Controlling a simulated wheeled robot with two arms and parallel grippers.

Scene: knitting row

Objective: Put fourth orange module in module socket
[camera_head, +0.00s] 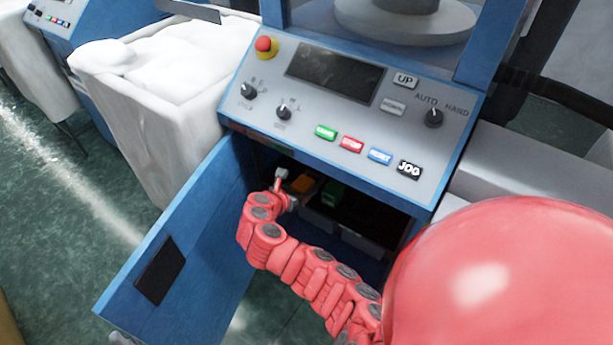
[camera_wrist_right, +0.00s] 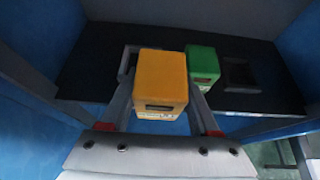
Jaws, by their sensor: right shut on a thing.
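The orange module (camera_wrist_right: 161,78) is a boxy block with a dark slot in its front face. It also shows in the head view (camera_head: 303,183), inside the machine's open cabinet. My right gripper (camera_wrist_right: 160,92) is shut on it, one finger on each side; in the head view the gripper (camera_head: 284,184) is small and partly hidden. A green module (camera_wrist_right: 202,63) stands close to the right of the orange one on a dark panel. An empty dark square socket (camera_wrist_right: 239,73) lies right of the green module. Whether the orange module touches the panel cannot be told.
The blue cabinet door (camera_head: 165,245) hangs open on the left. The control panel (camera_head: 340,112) overhangs the opening. A white fabric-filled bin (camera_head: 160,100) stands left of the machine. The cabinet walls leave little side room.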

